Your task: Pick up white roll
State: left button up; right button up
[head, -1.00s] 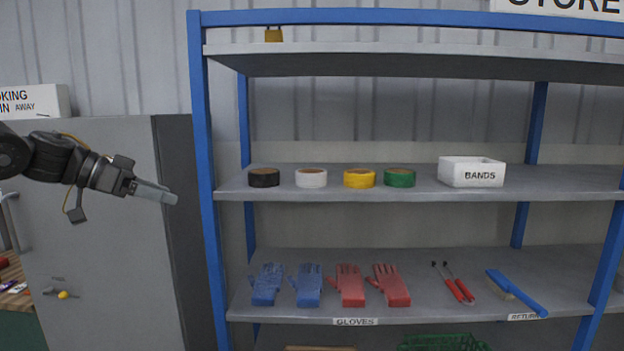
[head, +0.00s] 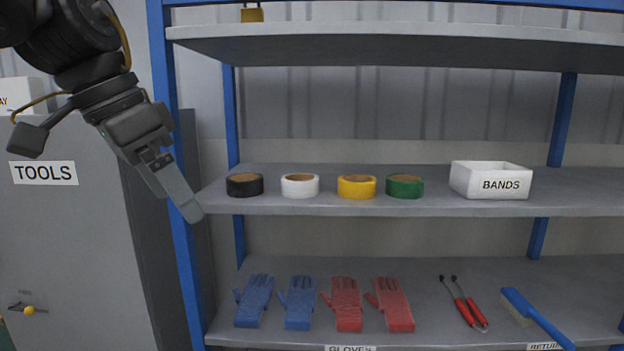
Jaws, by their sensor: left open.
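The white roll (head: 300,187) lies flat on the middle shelf (head: 400,204), between the black roll (head: 244,185) and the yellow roll (head: 357,187). My left gripper (head: 187,208) is in front of the blue left post, left of the black roll and apart from all the rolls. It points down and to the right, is seen edge-on, and is open with nothing in it. My right gripper is not in view.
A green roll (head: 404,186) and a white BANDS box (head: 490,180) stand further right on the same shelf. The blue post (head: 168,90) and upper shelf (head: 400,45) frame the space. Gloves (head: 345,303), red-handled pliers (head: 464,304) and a blue brush (head: 536,316) lie below.

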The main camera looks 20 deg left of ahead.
aim_at(300, 185)
jog(key=i, duration=1.1)
